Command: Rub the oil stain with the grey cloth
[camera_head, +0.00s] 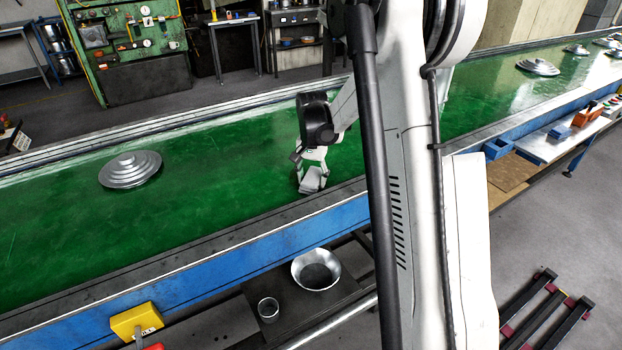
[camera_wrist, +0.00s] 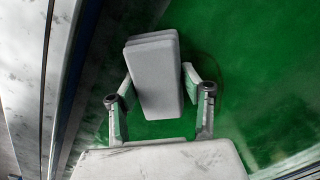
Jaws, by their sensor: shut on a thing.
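My gripper (camera_head: 309,165) is over the green conveyor belt, near its front edge. It is shut on the grey cloth (camera_head: 313,180), a thick folded pad. In the wrist view the cloth (camera_wrist: 155,78) sits between the two fingers of my gripper (camera_wrist: 160,88), slightly tilted, its long side pointing away from the wrist. The cloth is at or just above the belt; I cannot tell whether it touches. A faint dark curved mark (camera_wrist: 213,62) shows on the belt just right of the cloth, perhaps the oil stain's edge. The cloth hides what lies beneath it.
The green belt (camera_head: 60,230) runs across the view. A stepped metal lid (camera_head: 131,169) lies on it at left, and another (camera_head: 538,67) at far right. A metal bowl (camera_head: 316,270) and a cup (camera_head: 268,309) stand on a lower shelf. A yellow box (camera_head: 136,321) is on the front rail.

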